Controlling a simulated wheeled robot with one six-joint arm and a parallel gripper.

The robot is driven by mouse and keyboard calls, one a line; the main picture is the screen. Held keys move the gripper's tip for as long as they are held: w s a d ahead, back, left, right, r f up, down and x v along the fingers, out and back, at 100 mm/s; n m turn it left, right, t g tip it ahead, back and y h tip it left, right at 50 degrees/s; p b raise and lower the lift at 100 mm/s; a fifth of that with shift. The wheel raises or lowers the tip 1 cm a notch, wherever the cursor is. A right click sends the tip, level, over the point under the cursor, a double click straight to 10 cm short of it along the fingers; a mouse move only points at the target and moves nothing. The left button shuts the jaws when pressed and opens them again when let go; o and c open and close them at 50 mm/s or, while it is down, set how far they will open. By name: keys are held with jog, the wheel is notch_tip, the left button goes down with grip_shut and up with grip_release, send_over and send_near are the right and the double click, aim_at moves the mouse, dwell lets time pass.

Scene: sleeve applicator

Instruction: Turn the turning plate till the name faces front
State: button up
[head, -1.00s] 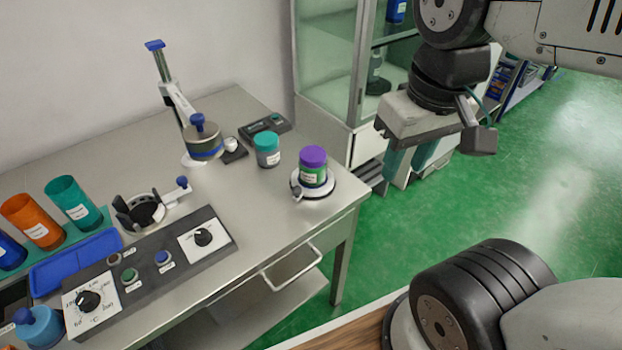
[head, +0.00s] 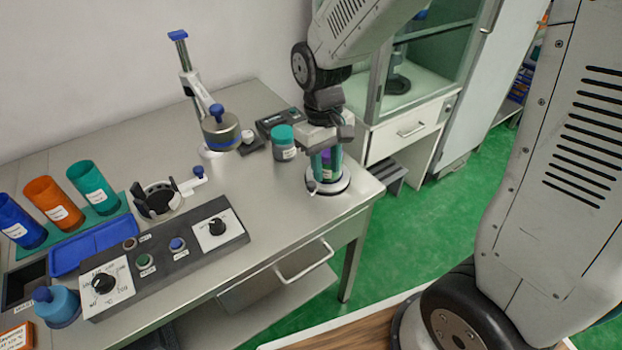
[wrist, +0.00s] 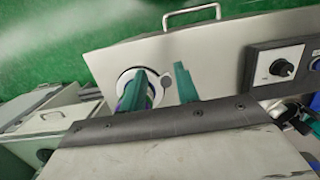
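The turning plate (head: 334,189), a white disc with a dark edge and a small grip knob at its left, sits at the table's right front corner. It also shows in the wrist view (wrist: 123,80). The jar (head: 326,171) stands on it, with purple and green showing between the fingers; its name label is mostly hidden. My gripper (head: 326,166) is over the plate, pointing down, its teal fingers at the jar. In the wrist view, the fingers (wrist: 160,85) are well apart, and the jar shows beside the left one. I cannot tell whether they touch it.
A grey jar with a teal lid (head: 284,143) stands close left of my gripper. Behind it are a small black device (head: 279,122) and a press stand (head: 220,130). A control panel (head: 165,255) lies along the front. The table is bare between panel and plate.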

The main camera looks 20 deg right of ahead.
jog(key=t, duration=0.1)
send_over(311, 183)
jog(key=shift+s+d+f+n, duration=0.1)
jog(key=shift+s+f+n, duration=0.05)
jog(key=shift+f, duration=0.3)
jog(key=shift+s+f+n, duration=0.1)
jog(key=shift+f+n, duration=0.05)
jog(key=shift+f, duration=0.3)
jog(key=shift+w+t, duration=0.3)
notch_tip(311, 183, down, 8)
jog(key=shift+r, duration=0.2)
jog(key=shift+c, duration=0.3)
grip_shut()
